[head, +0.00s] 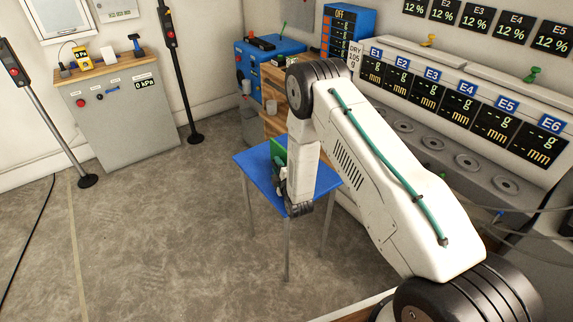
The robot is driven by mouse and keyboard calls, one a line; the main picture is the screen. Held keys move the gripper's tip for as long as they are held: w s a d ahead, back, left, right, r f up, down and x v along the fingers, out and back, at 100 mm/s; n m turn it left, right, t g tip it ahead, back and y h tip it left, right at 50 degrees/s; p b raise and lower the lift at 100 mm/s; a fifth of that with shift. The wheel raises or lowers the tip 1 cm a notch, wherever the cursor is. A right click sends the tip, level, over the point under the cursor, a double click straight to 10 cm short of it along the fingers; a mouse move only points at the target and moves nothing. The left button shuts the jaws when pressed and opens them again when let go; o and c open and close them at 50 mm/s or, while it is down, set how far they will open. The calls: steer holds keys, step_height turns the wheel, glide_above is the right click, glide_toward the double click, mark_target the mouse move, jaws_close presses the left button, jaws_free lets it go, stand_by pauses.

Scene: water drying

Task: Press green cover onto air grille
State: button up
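A green, flat, upright piece (278,151), possibly the green cover, shows at the left side of my forearm, above the blue table (256,165). My arm hides part of it, so I cannot tell whether it rests on something or is held. My gripper (281,182) is low over the blue table, just below the green piece, and small and mostly hidden by my wrist. Its fingers cannot be made out. I cannot pick out the air grille with certainty.
A bench with several round openings (467,162) and display panels (450,105) fills the right. A blue machine (262,65) stands behind. Open floor (150,230) lies at left.

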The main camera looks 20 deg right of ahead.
jaws_close()
